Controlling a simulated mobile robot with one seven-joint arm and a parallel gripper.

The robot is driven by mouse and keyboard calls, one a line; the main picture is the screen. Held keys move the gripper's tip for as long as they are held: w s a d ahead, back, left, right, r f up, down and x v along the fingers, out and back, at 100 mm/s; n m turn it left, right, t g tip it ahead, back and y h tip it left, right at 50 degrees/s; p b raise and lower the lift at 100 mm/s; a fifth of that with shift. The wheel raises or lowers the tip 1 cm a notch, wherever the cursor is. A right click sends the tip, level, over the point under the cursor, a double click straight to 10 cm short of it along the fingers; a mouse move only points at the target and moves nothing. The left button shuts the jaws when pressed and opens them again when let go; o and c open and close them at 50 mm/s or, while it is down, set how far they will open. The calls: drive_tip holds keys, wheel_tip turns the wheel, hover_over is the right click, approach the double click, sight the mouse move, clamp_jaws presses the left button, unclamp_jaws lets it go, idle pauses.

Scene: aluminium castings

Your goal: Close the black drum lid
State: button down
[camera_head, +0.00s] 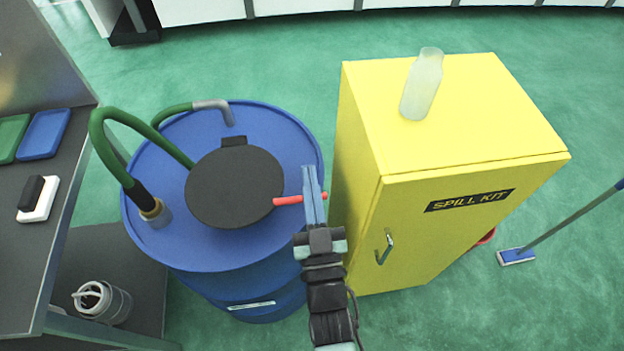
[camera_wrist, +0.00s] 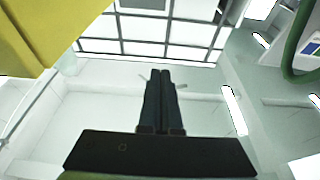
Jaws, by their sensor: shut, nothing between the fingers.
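The black drum lid (camera_head: 233,188) is a round disc over the top of the blue drum (camera_head: 290,150), with a small black hinge block (camera_head: 233,141) at its far edge. It looks roughly level, but I cannot tell whether it sits fully down. A red handle (camera_head: 288,201) sticks out from its right edge. My gripper (camera_head: 309,170) is shut and empty at the drum's right rim, fingers pointing away. Its fingers cross in front of the red handle, hiding part of it; contact is unclear. The shut fingers also show in the wrist view (camera_wrist: 161,74), without the lid.
A yellow spill kit cabinet (camera_head: 455,200) stands close to the right of the drum, with a translucent bottle (camera_head: 422,85) on top. Green hoses (camera_head: 108,145) rise at the drum's left. A grey bench (camera_head: 45,240) is at far left. A mop (camera_head: 516,256) lies right.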

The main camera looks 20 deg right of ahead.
drive_tip(key=p+x, duration=0.1)
drive_tip(key=x, duration=0.6)
drive_tip(key=shift+s+a+f, duration=0.1)
drive_tip(key=shift+s+f, duration=0.2)
drive_tip(key=shift+f, duration=0.65)
drive_tip(key=shift+s+a+f, duration=0.1)
drive_tip(key=shift+s+f, duration=0.15)
drive_tip(key=shift+f, duration=0.7)
